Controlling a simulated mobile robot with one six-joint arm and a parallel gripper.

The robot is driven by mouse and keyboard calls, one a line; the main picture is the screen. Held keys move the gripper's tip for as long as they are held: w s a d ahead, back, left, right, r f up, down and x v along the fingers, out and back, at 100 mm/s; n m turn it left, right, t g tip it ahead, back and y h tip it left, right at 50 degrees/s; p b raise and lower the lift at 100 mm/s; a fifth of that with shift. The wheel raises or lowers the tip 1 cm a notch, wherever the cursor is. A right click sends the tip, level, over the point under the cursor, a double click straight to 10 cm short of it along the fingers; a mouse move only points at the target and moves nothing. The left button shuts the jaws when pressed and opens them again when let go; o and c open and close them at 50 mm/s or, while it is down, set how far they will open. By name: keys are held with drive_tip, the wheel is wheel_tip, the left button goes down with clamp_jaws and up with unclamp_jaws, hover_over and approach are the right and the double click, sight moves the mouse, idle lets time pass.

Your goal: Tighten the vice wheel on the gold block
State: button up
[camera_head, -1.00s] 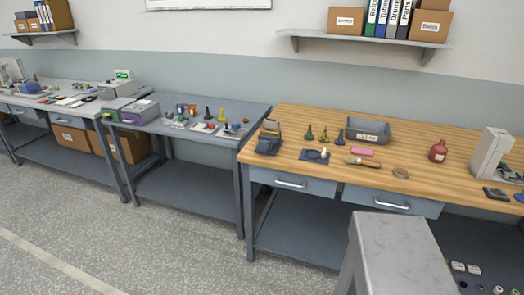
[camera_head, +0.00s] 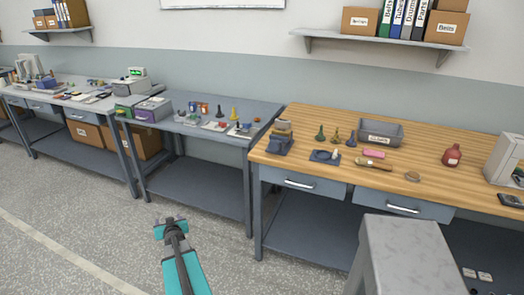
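A small dark blue vice-like thing (camera_head: 279,147) stands at the left front corner of the wooden bench. A tan-gold block (camera_head: 283,127) shows at its top. They are too small to tell how the block is held, and I cannot make out the wheel. My gripper (camera_head: 169,222), at the end of my teal arm, is low in the picture, over the floor in front of the grey bench. It is left of and well apart from the vice. Whether its fingers are open or shut cannot be seen.
The wooden bench (camera_head: 450,187) also bears a grey bin (camera_head: 381,138), several small coloured pieces, a pink block (camera_head: 374,154), a brush (camera_head: 375,164) and a red bottle (camera_head: 452,155). A grey stand (camera_head: 405,240) rises in front. The floor (camera_head: 90,220) at left is open.

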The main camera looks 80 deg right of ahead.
drive_tip(key=s+d+r+m+g+h, duration=0.1)
drive_tip(key=s+d+r+m+h, duration=0.15)
drive_tip(key=s+d+r, duration=0.4)
drive_tip(key=m+g+h, duration=0.5)
drive_tip(key=m+g, duration=0.2)
drive_tip(key=g, duration=0.3)
approach(273, 148)
drive_tip(key=a, duration=0.4)
drive_tip(key=shift+w+a, duration=0.25)
drive_tip(key=shift+w, duration=0.25)
drive_tip(key=shift+d, duration=0.2)
drive_tip(key=shift+s+d+p, duration=0.45)
drive_tip(key=shift+d+p, duration=0.1)
drive_tip(key=shift+d, duration=1.65)
drive_tip(key=shift+s+d+p, duration=0.4)
drive_tip(key=shift+d+p, duration=0.2)
drive_tip(key=shift+d, duration=1.6)
drive_tip(key=shift+s+d+p, duration=0.45)
drive_tip(key=shift+d+p, duration=0.1)
drive_tip(key=shift+d, duration=1.65)
